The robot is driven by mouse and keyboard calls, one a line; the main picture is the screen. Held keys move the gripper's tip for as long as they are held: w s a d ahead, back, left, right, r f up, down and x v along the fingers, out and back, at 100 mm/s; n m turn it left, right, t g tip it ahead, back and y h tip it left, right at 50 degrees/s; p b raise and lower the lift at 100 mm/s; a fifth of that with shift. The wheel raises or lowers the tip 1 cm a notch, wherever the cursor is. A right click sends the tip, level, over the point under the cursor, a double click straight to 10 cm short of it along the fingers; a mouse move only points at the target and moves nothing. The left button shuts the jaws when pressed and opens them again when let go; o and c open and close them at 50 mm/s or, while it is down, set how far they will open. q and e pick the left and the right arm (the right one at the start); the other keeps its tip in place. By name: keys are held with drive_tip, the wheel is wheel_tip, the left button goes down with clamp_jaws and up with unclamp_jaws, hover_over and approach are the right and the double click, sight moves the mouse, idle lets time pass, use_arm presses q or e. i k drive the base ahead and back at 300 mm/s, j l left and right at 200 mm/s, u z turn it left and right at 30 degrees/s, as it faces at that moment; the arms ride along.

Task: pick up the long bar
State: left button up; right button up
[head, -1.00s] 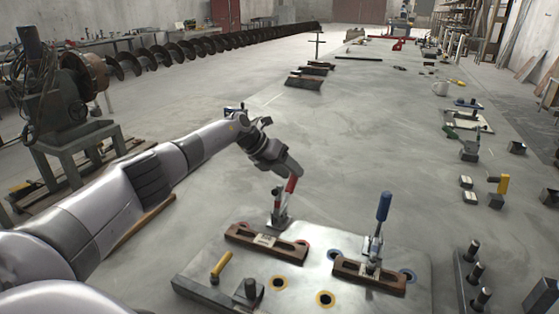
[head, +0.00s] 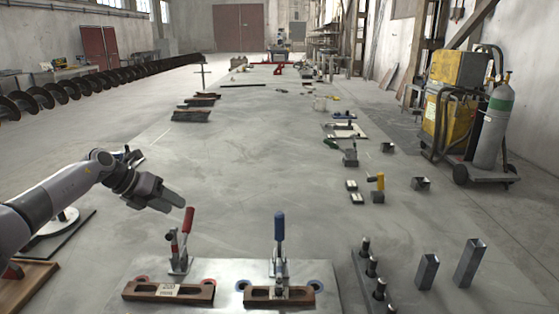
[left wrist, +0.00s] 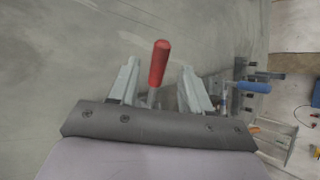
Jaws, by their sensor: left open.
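Two brown slotted bars lie on the metal plate (head: 225,272), a left one (head: 137,291) with a pale label and a right one (head: 307,297). A thin dark bar (head: 243,85) lies far off on the floor. I cannot tell which is the long bar. My left gripper (head: 178,201) is open above the left brown bar, close to the red handle (head: 188,220) of a toggle clamp. In the left wrist view the red handle (left wrist: 159,62) shows between the two spread fingers of my left gripper (left wrist: 160,68). My right gripper is out of view.
A blue-handled clamp (head: 279,228) stands at the right brown bar. Dark posts (head: 371,266) and square metal tubes (head: 468,262) stand to the right. A yellow-handled tool (head: 377,185) is beyond. A cart with a gas cylinder (head: 492,125) stands far right.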

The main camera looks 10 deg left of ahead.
sight(164, 292)
drive_tip(key=k+j, duration=0.1)
drive_tip(key=k, duration=0.4)
drive_tip(key=k+j, duration=0.15)
drive_tip(key=k, duration=0.35)
drive_tip(key=k+j, duration=0.1)
drive_tip(key=k, duration=0.4)
